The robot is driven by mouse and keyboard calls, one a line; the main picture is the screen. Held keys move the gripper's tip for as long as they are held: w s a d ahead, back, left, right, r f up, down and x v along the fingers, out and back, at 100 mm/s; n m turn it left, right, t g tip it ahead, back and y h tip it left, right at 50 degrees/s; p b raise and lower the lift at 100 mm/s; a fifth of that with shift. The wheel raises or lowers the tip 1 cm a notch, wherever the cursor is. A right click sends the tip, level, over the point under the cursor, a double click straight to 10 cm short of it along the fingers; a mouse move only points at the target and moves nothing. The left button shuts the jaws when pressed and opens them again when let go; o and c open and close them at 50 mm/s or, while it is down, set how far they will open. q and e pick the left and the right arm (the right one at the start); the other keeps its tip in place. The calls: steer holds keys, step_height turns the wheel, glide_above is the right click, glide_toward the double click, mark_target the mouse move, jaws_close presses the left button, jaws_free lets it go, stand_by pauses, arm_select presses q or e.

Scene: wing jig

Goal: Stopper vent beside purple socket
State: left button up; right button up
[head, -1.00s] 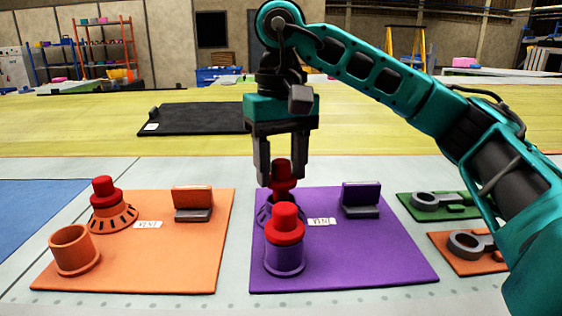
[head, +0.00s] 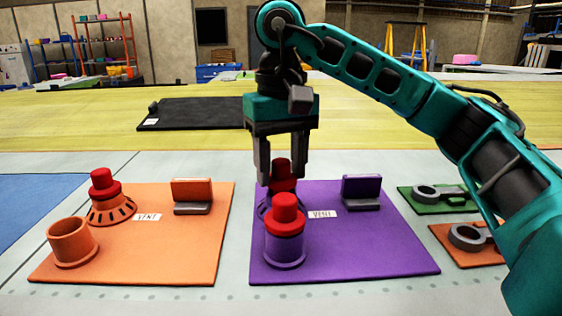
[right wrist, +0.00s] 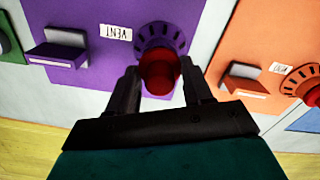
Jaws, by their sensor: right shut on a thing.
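My right gripper (head: 281,180) points down over the purple mat (head: 385,245) and is shut on a red stopper (head: 282,167). The held stopper also shows between the fingers in the right wrist view (right wrist: 158,74). It is at the purple vent (right wrist: 162,38); whether it is fully seated I cannot tell. In the head view the vent is largely hidden behind the purple socket (head: 285,250), which stands in front with another red stopper (head: 285,213) on it. A white VENT label (head: 321,214) lies to the vent's right. My left gripper is not in view.
The orange mat (head: 175,255) at left holds an empty orange socket (head: 72,243), a vent (head: 110,212) topped by a red stopper (head: 104,184), and an orange block (head: 192,190). A purple block (head: 361,188) stands right of my gripper. Small green and orange plates lie at far right.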

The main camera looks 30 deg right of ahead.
steer(key=shift+f+b, duration=0.35)
steer(key=shift+f, duration=0.2)
steer(key=o, duration=1.1)
step_height(320, 180, up, 13)
steer(key=p, duration=0.6)
